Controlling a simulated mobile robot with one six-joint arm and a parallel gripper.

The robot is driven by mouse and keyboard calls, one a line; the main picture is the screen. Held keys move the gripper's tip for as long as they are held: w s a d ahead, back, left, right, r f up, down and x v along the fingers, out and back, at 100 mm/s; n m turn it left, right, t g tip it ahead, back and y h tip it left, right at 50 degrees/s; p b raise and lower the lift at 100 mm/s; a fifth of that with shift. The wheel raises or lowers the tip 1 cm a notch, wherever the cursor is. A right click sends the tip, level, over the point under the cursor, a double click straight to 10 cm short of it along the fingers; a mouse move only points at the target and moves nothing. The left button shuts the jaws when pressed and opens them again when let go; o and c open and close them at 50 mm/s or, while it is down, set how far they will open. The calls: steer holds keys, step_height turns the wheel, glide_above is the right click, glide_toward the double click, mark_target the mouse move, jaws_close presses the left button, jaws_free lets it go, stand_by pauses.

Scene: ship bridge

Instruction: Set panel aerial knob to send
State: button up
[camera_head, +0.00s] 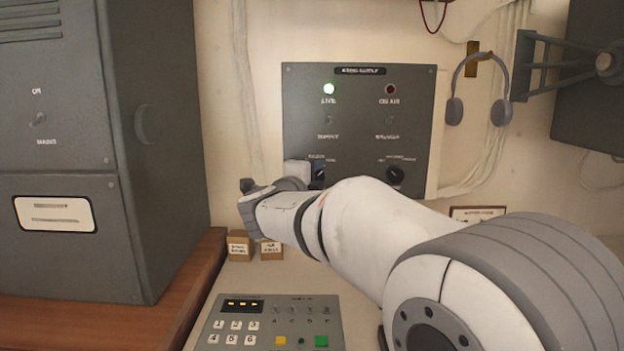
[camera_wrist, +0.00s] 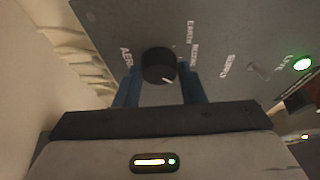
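The aerial knob (camera_wrist: 158,66) is a round black knob with a white pointer mark, on a dark grey panel (camera_head: 358,135). In the wrist view the mark is toward the knob's lower right. "AERIAL", "EARTH" and other blurred lettering sit around it. My gripper (camera_wrist: 159,88) is at the panel, its two blue fingers on either side of the knob with narrow gaps showing. In the head view my gripper (camera_head: 300,175) covers the panel's lower left and partly hides the knob; its setting cannot be read there.
A second black knob (camera_head: 395,175) sits lower right on the panel. A green lamp (camera_head: 329,89) is lit; the red lamp (camera_head: 390,89) is dark. A keypad console (camera_head: 270,322) and small boxes (camera_head: 240,246) lie below. A grey cabinet (camera_head: 60,150) stands left, headphones (camera_head: 478,85) hang right.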

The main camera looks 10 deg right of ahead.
steer(key=o, duration=0.4)
steer(key=v, duration=0.7)
steer(key=shift+s+a, duration=0.2)
steer(key=shift+s, duration=0.15)
steer(key=shift+p, duration=0.3)
steer(key=s+a+n+g+y+p, duration=0.1)
steer(key=s+a+n+y+p, duration=0.3)
steer(key=n+y+p, duration=1)
steer(key=s+d+f+n+g+h, duration=0.1)
steer(key=s+d+f+n+g, duration=0.2)
steer(key=s, duration=0.4)
steer(key=s+d+f+n+g+h+p, duration=0.1)
steer(key=s+d+f+n+g, duration=0.2)
steer(key=s, duration=0.5)
steer(key=s+d+f+n+g+h+p, duration=0.1)
steer(key=s+d+f+n+g+h, duration=0.1)
steer(key=s+f+n+g, duration=0.2)
steer(key=shift+s+d+f+n+g, duration=0.15)
steer(key=shift+s+g, duration=0.1)
steer(key=shift+s, duration=0.3)
steer(key=shift+s+d+n+g, duration=0.1)
steer(key=shift+s+n+g, duration=0.1)
steer(key=shift+s, duration=0.4)
steer(key=shift+s+d+f+n+g, duration=0.15)
steer(key=shift+s+g, duration=0.1)
steer(key=shift+s, duration=0.3)
